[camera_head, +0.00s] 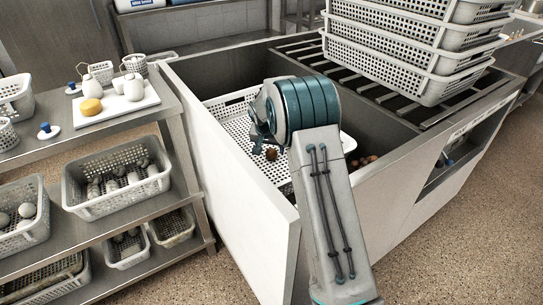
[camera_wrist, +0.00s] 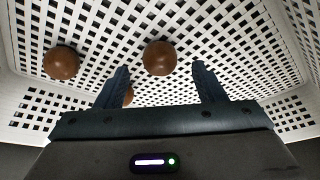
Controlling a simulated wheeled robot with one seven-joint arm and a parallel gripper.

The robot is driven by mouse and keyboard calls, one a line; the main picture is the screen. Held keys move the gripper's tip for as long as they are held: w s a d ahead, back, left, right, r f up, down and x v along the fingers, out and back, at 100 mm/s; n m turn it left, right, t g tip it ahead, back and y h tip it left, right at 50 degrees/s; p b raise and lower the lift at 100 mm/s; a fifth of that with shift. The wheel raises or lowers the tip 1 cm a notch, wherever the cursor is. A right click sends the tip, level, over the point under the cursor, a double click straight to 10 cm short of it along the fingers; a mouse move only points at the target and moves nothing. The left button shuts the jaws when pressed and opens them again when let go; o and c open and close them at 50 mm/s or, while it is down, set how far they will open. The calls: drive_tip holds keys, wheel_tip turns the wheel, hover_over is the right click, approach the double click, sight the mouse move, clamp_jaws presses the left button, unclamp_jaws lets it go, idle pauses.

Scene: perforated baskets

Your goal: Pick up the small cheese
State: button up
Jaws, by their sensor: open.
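My gripper (camera_wrist: 159,76) is open inside a white perforated basket (camera_wrist: 235,55). A round brown thing (camera_wrist: 159,58) lies just beyond and between my fingertips in the wrist view, not held. A second (camera_wrist: 61,62) lies to the left, and a third (camera_wrist: 128,95) is partly hidden by my left finger. I cannot tell whether any of these is the small cheese. In the head view the basket (camera_head: 226,118) sits in a deep bin, with one brown thing (camera_head: 271,153) near my gripper (camera_head: 257,143). A yellow round piece (camera_head: 91,107) like cheese lies on a white board.
Stacked white baskets (camera_head: 385,58) stand on a slatted rack at the right. A shelf unit at the left holds baskets (camera_head: 118,195) of pale round things. More brown things (camera_head: 365,160) lie right of my arm.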

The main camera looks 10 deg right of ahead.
sight(271, 151)
drive_tip(key=x, duration=0.3)
drive_tip(key=shift+w+f, duration=0.1)
drive_tip(key=shift+f, duration=0.15)
drive_tip(key=shift+r, duration=0.1)
drive_tip(key=c, duration=1.1)
drive_tip(key=shift+o, duration=0.2)
